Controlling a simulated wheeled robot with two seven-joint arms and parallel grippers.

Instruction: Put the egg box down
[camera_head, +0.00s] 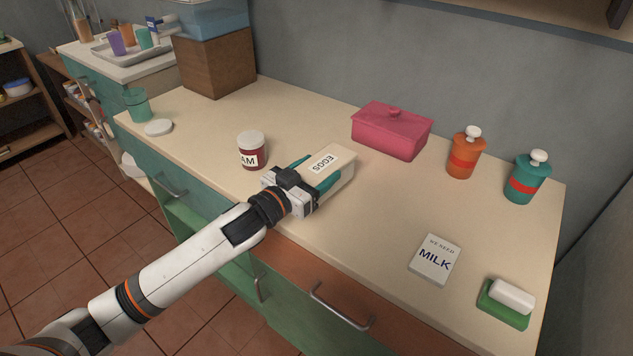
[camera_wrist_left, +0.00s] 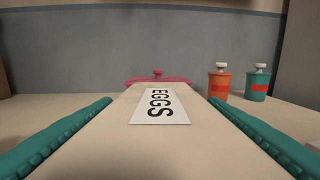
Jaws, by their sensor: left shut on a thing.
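The egg box (camera_head: 338,168) is a cream carton with a white EGGS label on top. It is at the front middle of the counter in the head view, to the right of the jam jar. My left gripper (camera_head: 315,172) is shut on the egg box, with one teal finger along each side. In the left wrist view the egg box (camera_wrist_left: 158,140) fills the space between the two fingers. I cannot tell whether its underside touches the counter. My right gripper is not in view.
A jam jar (camera_head: 252,150) stands just left of the egg box. A pink lidded box (camera_head: 392,131), an orange bottle (camera_head: 464,155) and a teal bottle (camera_head: 527,180) stand along the back. A milk note (camera_head: 435,260) and a soap dish (camera_head: 503,306) lie at right. The counter (camera_head: 375,205) between is clear.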

